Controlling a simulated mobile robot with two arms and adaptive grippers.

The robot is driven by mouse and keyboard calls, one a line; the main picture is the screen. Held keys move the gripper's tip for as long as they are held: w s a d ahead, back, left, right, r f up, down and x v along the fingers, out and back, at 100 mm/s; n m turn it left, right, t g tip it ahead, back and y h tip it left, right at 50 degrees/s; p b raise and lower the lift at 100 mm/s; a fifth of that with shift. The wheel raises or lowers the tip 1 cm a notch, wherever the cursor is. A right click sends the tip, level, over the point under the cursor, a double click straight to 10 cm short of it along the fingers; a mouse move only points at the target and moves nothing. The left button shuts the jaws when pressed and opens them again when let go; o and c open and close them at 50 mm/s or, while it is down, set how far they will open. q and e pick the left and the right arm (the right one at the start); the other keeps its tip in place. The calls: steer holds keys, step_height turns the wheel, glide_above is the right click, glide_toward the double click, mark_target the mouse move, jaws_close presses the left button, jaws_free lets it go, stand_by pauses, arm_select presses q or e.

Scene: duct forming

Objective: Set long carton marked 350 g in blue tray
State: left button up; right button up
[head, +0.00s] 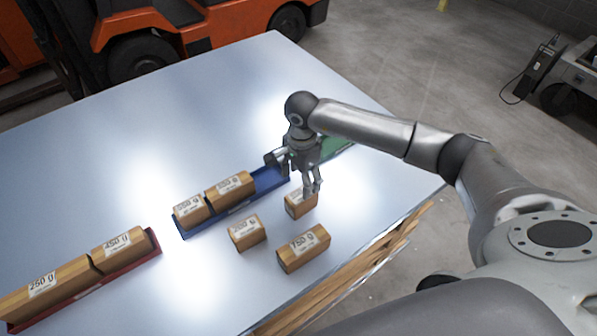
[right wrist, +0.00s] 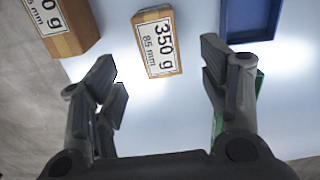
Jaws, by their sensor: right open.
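The 350 g carton (right wrist: 155,42) is a wooden-brown block with a white label, also marked 85 mm. In the right wrist view it lies ahead of the fingertips, in the gap between them. It appears to be the carton (head: 299,206) partly hidden by my right gripper in the head view. My right gripper (head: 312,190) points down above it, open and empty; its fingers also show in the right wrist view (right wrist: 165,75). The blue tray (head: 268,180) holds two cartons at its left end. Its right end looks empty and also shows in the right wrist view (right wrist: 249,20). My left gripper is out of view.
Two loose cartons, one (head: 247,232) left of the gripper and one (head: 303,249) near the table edge, lie on the pale table (head: 120,170). A red tray (head: 150,245) with cartons is at the left. A green tray (head: 338,149) sits behind the gripper.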

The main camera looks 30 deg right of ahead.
mark_target(301, 194)
steer(key=shift+s+d+f+b, duration=0.1)
steer(key=shift+d+f+b, duration=0.05)
steer(key=shift+f+b, duration=0.2)
step_height(301, 194, down, 8)
steer(key=b, duration=0.6)
steer(key=shift+f, duration=0.15)
steer(key=c, duration=1.4)
step_height(301, 194, up, 8)
steer(key=p, duration=0.5)
steer(key=shift+r, duration=0.65)
